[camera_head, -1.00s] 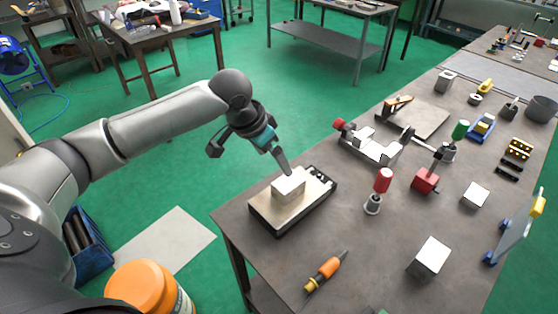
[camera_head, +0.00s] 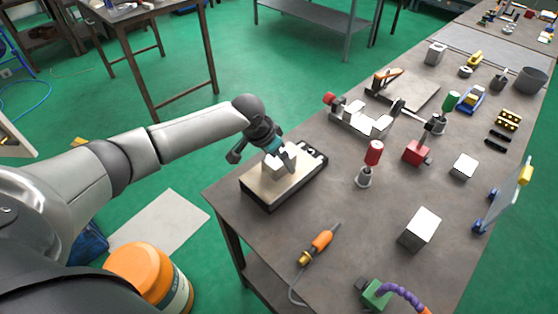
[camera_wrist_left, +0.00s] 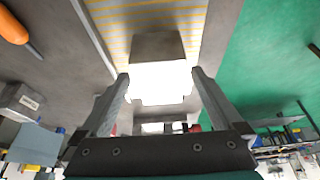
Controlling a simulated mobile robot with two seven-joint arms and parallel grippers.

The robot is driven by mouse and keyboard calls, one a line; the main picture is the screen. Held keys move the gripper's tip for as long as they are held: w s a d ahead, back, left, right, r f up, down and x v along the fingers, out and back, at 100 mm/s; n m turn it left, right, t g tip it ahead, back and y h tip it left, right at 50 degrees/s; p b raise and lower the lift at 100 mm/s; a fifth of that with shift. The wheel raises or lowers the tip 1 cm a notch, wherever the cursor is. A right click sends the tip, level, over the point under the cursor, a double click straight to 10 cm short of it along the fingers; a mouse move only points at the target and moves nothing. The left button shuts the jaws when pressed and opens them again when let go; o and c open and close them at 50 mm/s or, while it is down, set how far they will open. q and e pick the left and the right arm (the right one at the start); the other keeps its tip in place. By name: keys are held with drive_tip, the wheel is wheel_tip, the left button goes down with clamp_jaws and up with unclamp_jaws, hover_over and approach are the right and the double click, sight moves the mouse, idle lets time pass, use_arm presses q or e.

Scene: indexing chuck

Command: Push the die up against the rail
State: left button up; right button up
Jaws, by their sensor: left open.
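The die, a pale metal block (camera_head: 277,171), sits on a low flat plate (camera_head: 262,197) near the left corner of the bench. My left gripper (camera_head: 284,160) is open and low at the block, one finger showing beside its right side. In the left wrist view the block (camera_wrist_left: 158,80) lies between the two spread fingertips (camera_wrist_left: 160,74), on a plate with yellow stripes (camera_wrist_left: 113,20). Contact with the fingers cannot be told. A dark raised piece (camera_head: 314,153) stands at the plate's far right end; which part is the rail is unclear. My right gripper is not in view.
An orange-handled tool (camera_head: 321,241) lies in front of the plate. A red-topped holder (camera_head: 369,163) stands to its right, a clamp fixture (camera_head: 358,121) behind it. A pale block (camera_head: 419,229) stands farther right. Bare bench lies between them.

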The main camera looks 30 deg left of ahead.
use_arm(q)
drive_tip(key=shift+w+f, duration=0.25)
drive_tip(key=shift+f, duration=0.45)
clamp_jaws()
idle(0.5)
drive_tip(key=shift+d, duration=0.1)
